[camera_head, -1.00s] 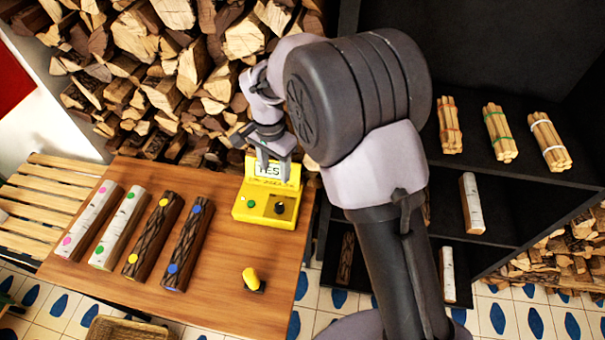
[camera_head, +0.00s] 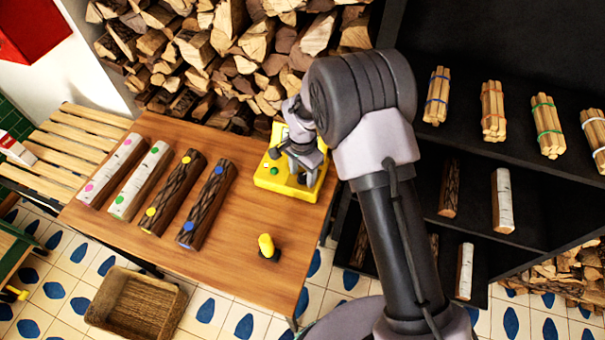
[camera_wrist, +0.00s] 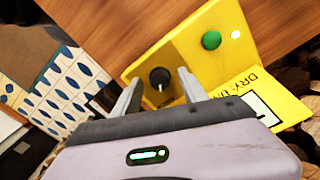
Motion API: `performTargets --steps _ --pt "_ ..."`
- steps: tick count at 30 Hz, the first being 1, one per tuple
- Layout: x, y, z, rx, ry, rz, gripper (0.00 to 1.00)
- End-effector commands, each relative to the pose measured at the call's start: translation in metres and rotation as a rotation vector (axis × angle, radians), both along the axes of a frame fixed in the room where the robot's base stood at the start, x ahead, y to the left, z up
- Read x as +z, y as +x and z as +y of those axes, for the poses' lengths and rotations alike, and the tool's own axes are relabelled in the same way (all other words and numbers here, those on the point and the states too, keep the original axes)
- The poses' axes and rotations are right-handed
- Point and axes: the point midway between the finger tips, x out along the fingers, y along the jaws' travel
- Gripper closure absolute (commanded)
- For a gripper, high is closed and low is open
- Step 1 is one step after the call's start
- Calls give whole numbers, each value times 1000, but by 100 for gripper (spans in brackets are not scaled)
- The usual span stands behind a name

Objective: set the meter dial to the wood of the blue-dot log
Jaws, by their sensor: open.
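The yellow meter (camera_head: 265,180) stands at the table's back right. In the wrist view, the meter (camera_wrist: 215,50) shows a black dial (camera_wrist: 160,77) with a pale pointer line, a green button (camera_wrist: 211,40) and part of a lettered display. My gripper (camera_wrist: 159,84) is open, its fingers on either side of the dial; contact cannot be told. In the head view, my gripper (camera_head: 306,180) points down over the meter's front and hides the dial. The blue-dot log (camera_head: 207,205) has dark, ridged bark and lies rightmost in the row of logs.
Pink-dot (camera_head: 112,170) and green-dot (camera_head: 140,181) logs have white bark; the yellow-dot log (camera_head: 172,191) has dark bark. A yellow-topped piece on a black base (camera_head: 267,247) stands near the table's front. A shelf (camera_head: 470,165) stands right, a basket (camera_head: 136,303) on the floor.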

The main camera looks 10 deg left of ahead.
Motion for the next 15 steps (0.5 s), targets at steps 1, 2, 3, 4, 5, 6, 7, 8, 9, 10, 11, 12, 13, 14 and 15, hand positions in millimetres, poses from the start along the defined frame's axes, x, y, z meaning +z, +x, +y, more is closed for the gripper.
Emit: performTargets --steps 1,2,3,4,5,6,7,8,9,10,11,12,13,14,15 --pt "0 0 0 0 0 0 49" --pt "0 0 0 0 0 0 49" --pt "0 0 0 0 0 0 49" --pt "0 0 0 0 1 -1 49" --pt "0 0 0 0 1 -1 49" --pt "0 0 0 0 1 -1 49" --pt "0 0 0 0 1 -1 53" --pt "0 0 0 0 1 -1 59" --pt "0 0 0 0 1 -1 67" --pt "0 0 0 0 1 -1 73" --pt "0 0 0 0 1 -1 79" --pt "0 0 0 0 1 -1 87" --pt "0 0 0 0 1 -1 93" --pt "0 0 0 0 1 -1 99" --pt "0 0 0 0 1 -1 100"
